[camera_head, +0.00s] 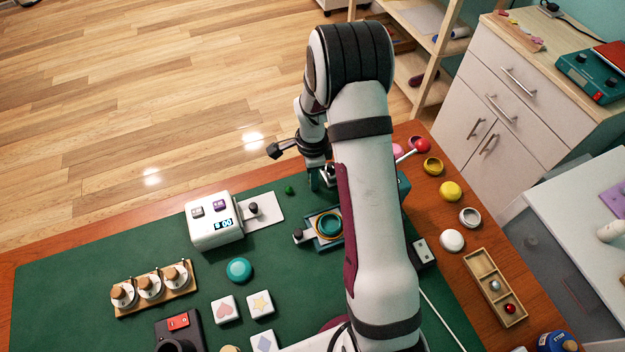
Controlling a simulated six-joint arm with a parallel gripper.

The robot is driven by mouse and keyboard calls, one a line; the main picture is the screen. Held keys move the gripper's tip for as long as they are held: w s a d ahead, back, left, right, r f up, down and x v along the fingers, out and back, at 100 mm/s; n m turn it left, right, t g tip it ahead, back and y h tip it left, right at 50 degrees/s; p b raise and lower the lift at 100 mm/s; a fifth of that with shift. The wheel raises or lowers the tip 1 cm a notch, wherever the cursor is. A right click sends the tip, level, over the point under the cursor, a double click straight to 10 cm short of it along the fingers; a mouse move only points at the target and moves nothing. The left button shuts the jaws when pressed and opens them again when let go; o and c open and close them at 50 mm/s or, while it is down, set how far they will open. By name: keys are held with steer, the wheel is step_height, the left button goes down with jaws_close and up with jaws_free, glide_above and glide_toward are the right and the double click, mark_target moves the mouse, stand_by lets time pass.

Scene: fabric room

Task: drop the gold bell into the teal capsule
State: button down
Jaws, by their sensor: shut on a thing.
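My gripper (327,178) is at the far side of the green mat, partly covered by my own arm. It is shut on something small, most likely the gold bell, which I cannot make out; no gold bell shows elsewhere. An open teal capsule half (328,225) sits in a sliding holder, nearer than my gripper in the picture; its right side is close to my arm. A teal dome (238,270), seemingly the other capsule half, lies on the mat to the left. The height of my gripper above the holder cannot be told.
A teal press-like device (404,186) is mostly behind my arm, with a red-knobbed lever (422,145). A wooden tray (484,265) holds a silver and a red bell; its far compartment looks empty. Yellow and white capsule halves lie right. A white counter box (213,228) stands left.

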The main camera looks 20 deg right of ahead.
step_height(320, 180, up, 10)
steer(key=s, duration=0.1)
steer(key=n, duration=0.6)
glide_above(330, 225)
steer(key=shift+f, duration=2.8)
steer(key=c, duration=0.7)
jaws_free()
steer(key=shift+o, duration=0.2)
steer(key=shift+r, duration=0.1)
